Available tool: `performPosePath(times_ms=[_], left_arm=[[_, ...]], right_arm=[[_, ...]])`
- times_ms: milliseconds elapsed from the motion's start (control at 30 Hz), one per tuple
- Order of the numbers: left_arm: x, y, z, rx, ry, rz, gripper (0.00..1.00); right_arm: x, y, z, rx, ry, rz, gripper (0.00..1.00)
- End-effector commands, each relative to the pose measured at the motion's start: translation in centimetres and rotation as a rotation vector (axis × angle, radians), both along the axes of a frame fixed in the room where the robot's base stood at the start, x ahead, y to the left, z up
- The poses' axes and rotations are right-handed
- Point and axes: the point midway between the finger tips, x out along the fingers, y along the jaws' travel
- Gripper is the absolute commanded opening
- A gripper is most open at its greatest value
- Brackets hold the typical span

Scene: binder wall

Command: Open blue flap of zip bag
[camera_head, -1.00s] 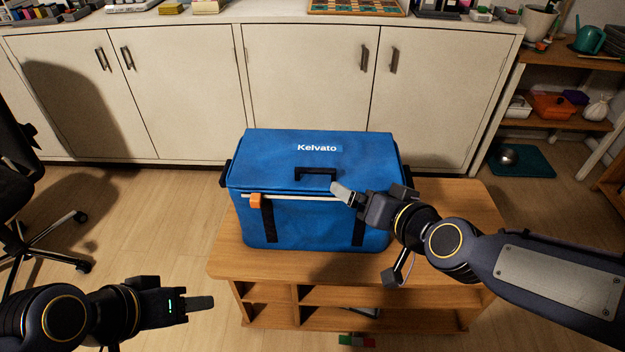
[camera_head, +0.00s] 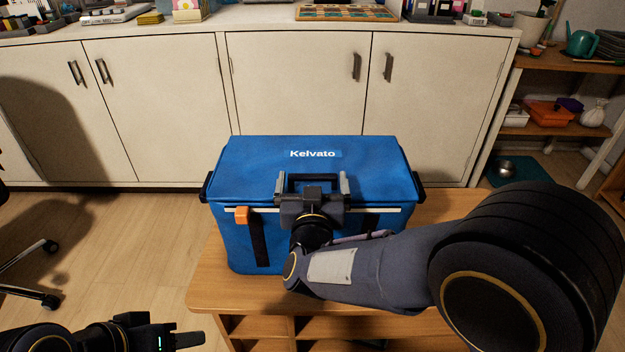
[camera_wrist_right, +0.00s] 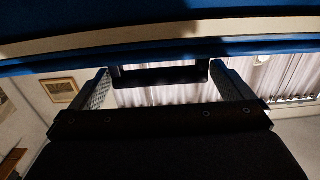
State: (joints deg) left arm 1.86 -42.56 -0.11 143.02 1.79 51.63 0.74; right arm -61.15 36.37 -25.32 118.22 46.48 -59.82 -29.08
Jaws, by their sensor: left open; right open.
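The blue zip bag (camera_head: 240,225) stands upright on a wooden bench, its blue flap (camera_head: 255,160) lying closed on top with a "Kelvato" label. A pale zip strip runs along the front edge, with an orange zip pull (camera_head: 241,215) at its left. A black handle (camera_head: 312,177) rises at the flap's front edge; it also shows in the right wrist view (camera_wrist_right: 160,76). My right gripper (camera_head: 312,184) is open, its fingers on either side of the handle. I cannot tell whether they touch it. My left gripper (camera_head: 190,340) is open, low at the left, away from the bag.
The wooden bench (camera_head: 210,285) has open shelves below. White cabinets (camera_head: 295,85) stand behind, with items on top. A shelf unit (camera_head: 560,65) is at the right. An office chair (camera_head: 35,270) is partly in view at the left. Floor between chair and bench is clear.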

Motion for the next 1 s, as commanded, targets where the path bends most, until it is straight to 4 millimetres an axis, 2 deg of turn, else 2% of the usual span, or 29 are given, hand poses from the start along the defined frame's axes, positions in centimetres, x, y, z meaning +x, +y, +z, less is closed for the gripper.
performPosePath(times_ms=[133, 433, 800, 1000], left_arm=[[0.0, -0.01, -0.23, 0.0, 0.0, 0.0, 0.45], [0.0, 0.0, -0.22, 0.0, 0.0, 0.0, 0.45], [-0.01, 0.0, -0.22, 0.0, 0.0, 0.0, 0.45], [-0.01, 0.0, 0.33, 0.0, 0.0, 0.0, 0.45]], right_arm=[[1.27, -0.06, -0.05, 0.001, 0.0, -0.001, 1.0], [1.53, -0.04, 0.01, 0.001, 0.001, 0.0, 1.0], [1.5, -0.04, -0.01, 0.001, 0.001, 0.001, 0.52], [1.52, -0.04, 0.35, 0.001, 0.008, 0.001, 0.5]])
